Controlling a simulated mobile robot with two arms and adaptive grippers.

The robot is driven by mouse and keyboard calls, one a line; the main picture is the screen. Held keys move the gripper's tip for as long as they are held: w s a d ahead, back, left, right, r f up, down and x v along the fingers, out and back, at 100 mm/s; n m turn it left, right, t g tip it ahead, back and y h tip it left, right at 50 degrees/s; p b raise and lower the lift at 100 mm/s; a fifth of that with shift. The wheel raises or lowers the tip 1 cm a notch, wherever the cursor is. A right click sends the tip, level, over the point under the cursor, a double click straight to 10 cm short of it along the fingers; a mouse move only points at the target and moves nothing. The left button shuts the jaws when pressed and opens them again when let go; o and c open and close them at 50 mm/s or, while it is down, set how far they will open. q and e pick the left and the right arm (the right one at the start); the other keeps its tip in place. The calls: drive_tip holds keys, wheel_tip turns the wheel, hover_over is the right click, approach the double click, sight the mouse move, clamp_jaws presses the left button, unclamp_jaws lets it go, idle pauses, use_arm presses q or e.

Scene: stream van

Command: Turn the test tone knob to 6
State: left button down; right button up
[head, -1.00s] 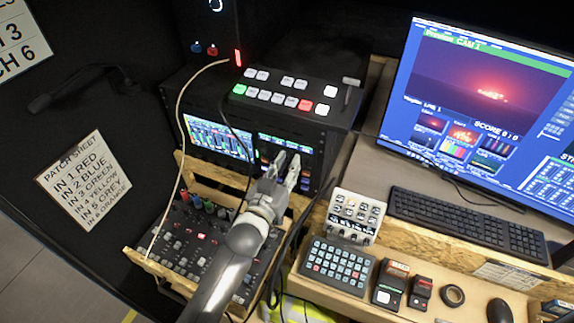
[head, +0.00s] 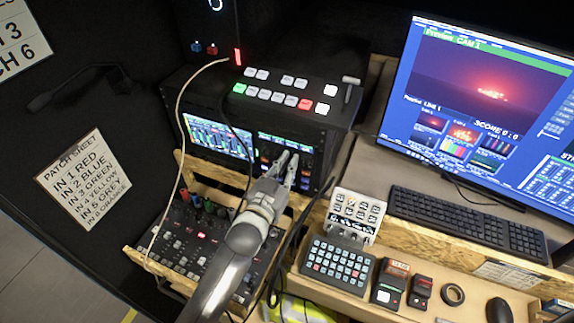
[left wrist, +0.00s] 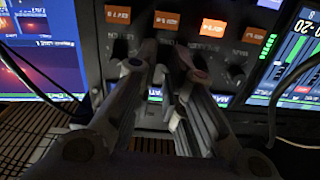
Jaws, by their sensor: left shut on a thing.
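My left gripper (head: 287,163) reaches up to the front panel of the black rack unit (head: 313,140), right of its lit meter screen (head: 218,138). Its fingers are close together, shut on a knob of that panel. In the left wrist view the fingertips (left wrist: 165,55) meet the panel below a row of orange labels (left wrist: 166,20). The held knob is mostly hidden by the fingers, and its label and pointer are too small to read. Other dark knobs (left wrist: 235,72) sit at either side of the fingers. My right gripper is not in view.
A switcher (head: 275,95) with lit buttons lies on top of the rack. A mixer (head: 195,235) with coloured plugs stands below, under my left arm. A pale cable (head: 180,130) hangs at the left, and dark cables run near the arm. A keyboard (head: 465,225) and monitor are at the right.

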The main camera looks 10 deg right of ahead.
use_arm(q)
drive_tip(key=shift+m, duration=2.6)
drive_tip(key=c, duration=1.7)
unclamp_jaws()
drive_tip(key=v, duration=1.2)
